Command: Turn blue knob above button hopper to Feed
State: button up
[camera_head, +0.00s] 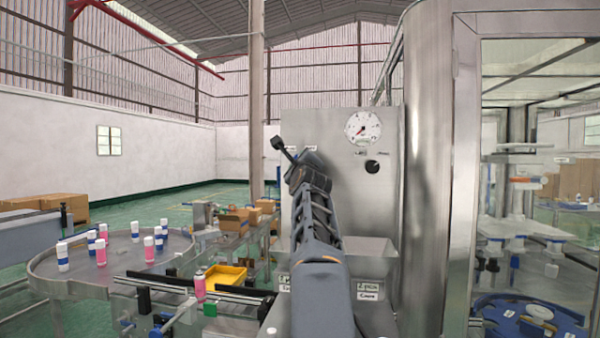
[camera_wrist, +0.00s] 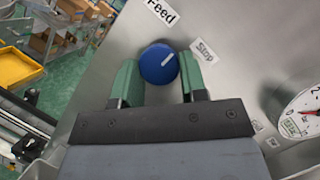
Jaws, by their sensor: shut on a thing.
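The blue knob (camera_wrist: 158,64) sits on a grey metal panel in the wrist view. Its white pointer line slants to the upper right, between the "Feed" label (camera_wrist: 160,11) and the "Stop" label (camera_wrist: 204,51), somewhat nearer "Stop". My gripper (camera_wrist: 159,60) has one green finger on each side of the knob and is shut on it. In the head view my gripper (camera_head: 306,170) is at the left part of the panel (camera_head: 335,150), and my arm hides the knob. Metal hoppers (camera_head: 370,250) with labels are below, partly behind my arm.
A pressure gauge (camera_head: 362,127) and a black knob (camera_head: 372,167) are to the right on the panel. A steel column (camera_head: 428,170) stands further right. On the left is a round table (camera_head: 100,265) with several pink and blue cans, and a yellow tray (camera_head: 226,277).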

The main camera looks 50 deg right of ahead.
jog(key=shift+s+r+n+g+y+p, duration=0.15)
jog(key=shift+n+g+y+p, duration=0.25)
jog(key=shift+n+p, duration=0.85)
jog(key=shift+w+r+n+g+y+p, duration=0.15)
jog(key=shift+n+y+p, duration=0.5)
jog(key=shift+n, duration=1.1)
jog(key=shift+s+r+n+g+y+p, duration=0.15)
jog(key=shift+n+g+y+p, duration=0.25)
jog(key=shift+n+p, duration=0.85)
jog(key=shift+n, duration=0.55)
jog(key=o, duration=0.9)
jog(key=shift+f, duration=0.1)
jog(key=b+v, duration=0.5)
jog(key=v, duration=0.8)
jog(key=shift+s+a, duration=0.1)
jog(key=shift+s, duration=0.3)
